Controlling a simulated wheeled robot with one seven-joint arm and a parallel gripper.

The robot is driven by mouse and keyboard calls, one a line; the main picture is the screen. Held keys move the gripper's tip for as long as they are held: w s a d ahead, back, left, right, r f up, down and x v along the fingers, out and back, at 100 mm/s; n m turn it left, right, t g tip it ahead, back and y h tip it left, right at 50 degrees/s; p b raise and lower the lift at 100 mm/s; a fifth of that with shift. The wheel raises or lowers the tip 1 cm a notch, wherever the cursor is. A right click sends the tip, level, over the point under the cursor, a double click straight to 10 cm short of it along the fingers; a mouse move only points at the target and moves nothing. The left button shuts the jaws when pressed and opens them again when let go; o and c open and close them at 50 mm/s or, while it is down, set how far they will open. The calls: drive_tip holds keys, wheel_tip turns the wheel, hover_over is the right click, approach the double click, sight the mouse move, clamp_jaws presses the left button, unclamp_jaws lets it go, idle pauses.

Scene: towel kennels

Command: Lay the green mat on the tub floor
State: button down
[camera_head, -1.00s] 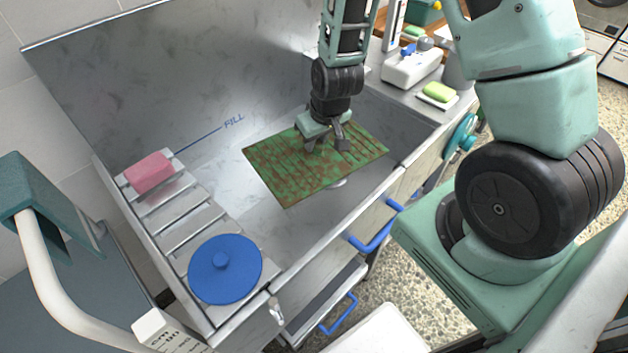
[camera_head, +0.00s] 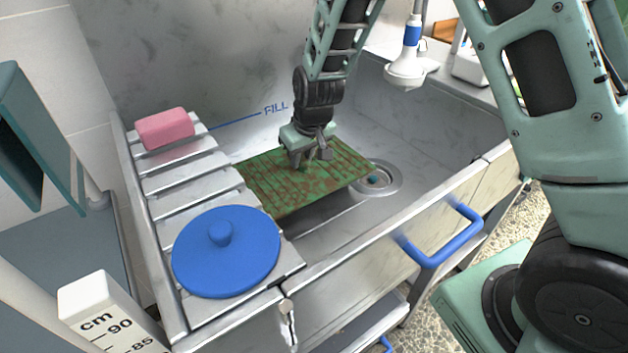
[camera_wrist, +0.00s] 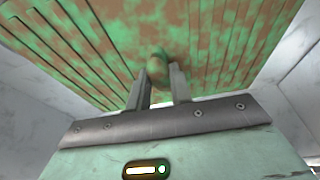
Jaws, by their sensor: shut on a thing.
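The green mat (camera_head: 325,178) is a flat slatted sheet with brown blotches. My gripper (camera_head: 311,163) is shut on it from above, near the middle of its top face, and holds it inside the metal tub (camera_head: 440,125). A shadow shows below the mat's near edge, so it looks raised above the tub floor (camera_head: 335,235). In the wrist view the fingers (camera_wrist: 160,88) close on a small rounded knob (camera_wrist: 158,66) on the mat (camera_wrist: 90,40). The mat's left edge is close to the slatted rack.
A slatted rack (camera_head: 185,180) spans the tub's left end, bearing a pink block (camera_head: 165,128) and a blue round lid (camera_head: 227,255). The drain (camera_head: 378,180) lies right of the mat. A white shower head (camera_head: 405,72) hangs behind. A blue handle (camera_head: 445,245) sticks out in front.

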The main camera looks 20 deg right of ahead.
sight(305, 170)
drive_tip(key=shift+f+b, duration=0.4)
drive_tip(key=shift+f, duration=2.5)
drive_tip(key=shift+f, duration=0.15)
drive_tip(key=c, duration=1.2)
unclamp_jaws()
drive_tip(key=shift+c, duration=0.2)
drive_tip(key=p+v, duration=0.2)
drive_tip(key=v, duration=1)
drive_tip(key=shift+d, duration=0.1)
drive_tip(key=shift+r, duration=0.2)
